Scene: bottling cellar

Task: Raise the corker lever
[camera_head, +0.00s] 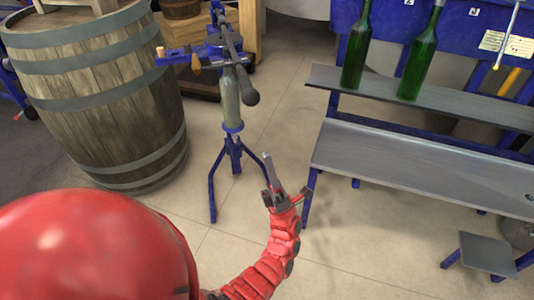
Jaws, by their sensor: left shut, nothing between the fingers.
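The blue corker (234,148) stands on its tripod legs on the floor, left of centre. A grey-green bottle (231,98) stands upright in it. The corker lever (235,62) is a dark bar running from the corker's top down toward me, ending in a thick black grip (251,97) beside the bottle. My left gripper (267,165) is shut and empty. In the picture it is below and slightly right of the grip, clearly apart from it. My right gripper is out of view.
A large wooden barrel (95,95) stands close left of the corker. A grey bench with a blue frame (420,168) fills the right, with two green bottles (357,45) (420,62) on its upper shelf. Tiled floor (285,120) lies open between corker and bench.

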